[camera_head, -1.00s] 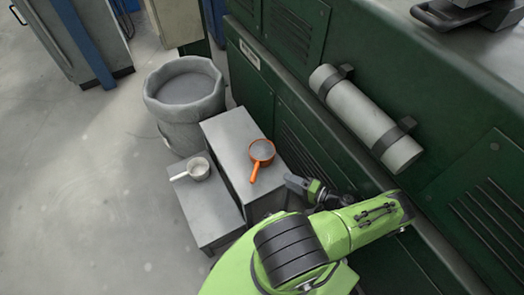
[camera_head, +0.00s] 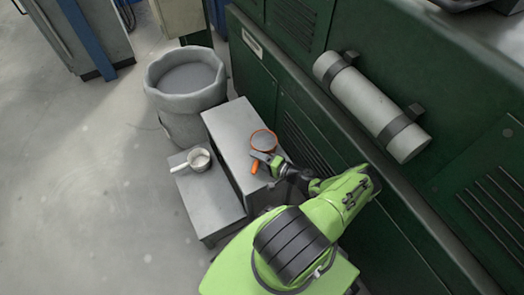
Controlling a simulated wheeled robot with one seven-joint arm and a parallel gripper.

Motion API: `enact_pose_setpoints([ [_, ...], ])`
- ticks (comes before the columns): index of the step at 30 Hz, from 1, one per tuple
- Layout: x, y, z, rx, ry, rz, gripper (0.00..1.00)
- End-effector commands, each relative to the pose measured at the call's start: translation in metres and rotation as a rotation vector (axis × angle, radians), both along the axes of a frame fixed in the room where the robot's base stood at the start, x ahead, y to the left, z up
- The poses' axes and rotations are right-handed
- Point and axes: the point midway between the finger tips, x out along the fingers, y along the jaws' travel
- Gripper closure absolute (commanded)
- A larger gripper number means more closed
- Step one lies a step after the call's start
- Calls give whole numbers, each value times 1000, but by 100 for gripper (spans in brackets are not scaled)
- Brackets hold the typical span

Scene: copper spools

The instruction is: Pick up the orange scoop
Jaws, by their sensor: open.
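The orange scoop (camera_head: 263,140) lies on the top of the taller grey box (camera_head: 225,127), near its right side. Its round bowl is at the back and its orange handle points toward the front. My gripper (camera_head: 256,160) is over the scoop, where the handle meets the bowl, and hides part of it. The gripper is open. I cannot tell whether a finger touches the handle.
A white scoop (camera_head: 198,160) rests on the lower grey step (camera_head: 206,201) at the left. A large grey bin (camera_head: 186,92) stands behind. The green cabinet (camera_head: 345,145) with a grey cylinder (camera_head: 371,107) strapped on borders the boxes at right.

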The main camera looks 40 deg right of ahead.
Motion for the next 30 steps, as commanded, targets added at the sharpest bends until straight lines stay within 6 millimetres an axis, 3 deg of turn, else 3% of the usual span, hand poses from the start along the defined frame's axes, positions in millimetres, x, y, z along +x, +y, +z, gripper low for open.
enact_pose_setpoints([
  [1,0,0,0,0,0,0,47],
  [12,-1,0,1,0,0,0,100],
  [23,0,-1,3,-1,-4,0,100],
  [26,0,-1,14,-2,-5,1,100],
  [30,0,-1,50,-3,-5,3,100],
])
